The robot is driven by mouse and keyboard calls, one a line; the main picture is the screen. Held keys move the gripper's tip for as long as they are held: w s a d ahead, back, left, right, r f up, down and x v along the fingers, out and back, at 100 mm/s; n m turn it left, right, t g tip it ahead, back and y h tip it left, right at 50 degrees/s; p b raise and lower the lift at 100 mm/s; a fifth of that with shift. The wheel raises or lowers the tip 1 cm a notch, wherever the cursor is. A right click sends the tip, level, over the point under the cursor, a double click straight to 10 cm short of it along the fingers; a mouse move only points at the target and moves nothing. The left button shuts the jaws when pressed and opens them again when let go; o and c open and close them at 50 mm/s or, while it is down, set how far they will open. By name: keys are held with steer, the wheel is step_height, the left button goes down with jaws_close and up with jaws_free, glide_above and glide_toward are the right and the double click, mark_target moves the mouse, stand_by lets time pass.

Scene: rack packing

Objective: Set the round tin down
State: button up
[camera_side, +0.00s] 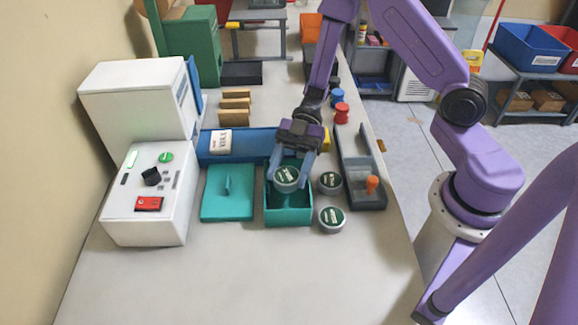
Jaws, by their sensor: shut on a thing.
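The round tin (286,177) is silver with a dark green lid and white lettering. My gripper (290,172) is shut on it, one blue finger on each side, and points down. The tin shows over the open teal box (288,217); I cannot tell its exact height above the box floor. Two similar tins stand on the table to the right of the box, one tin (329,182) beside its middle and the other tin (331,219) near its front corner.
A teal lid with a handle (228,205) lies left of the box. A blue tray (235,146) is behind, and a grey tray (366,195) with an orange knob is at right. A white machine (150,195) stands at left. The front of the table (250,280) is clear.

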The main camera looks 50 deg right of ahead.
steer(key=shift+f, duration=0.15)
steer(key=o, duration=1.1)
steer(key=shift+w+d, duration=0.1)
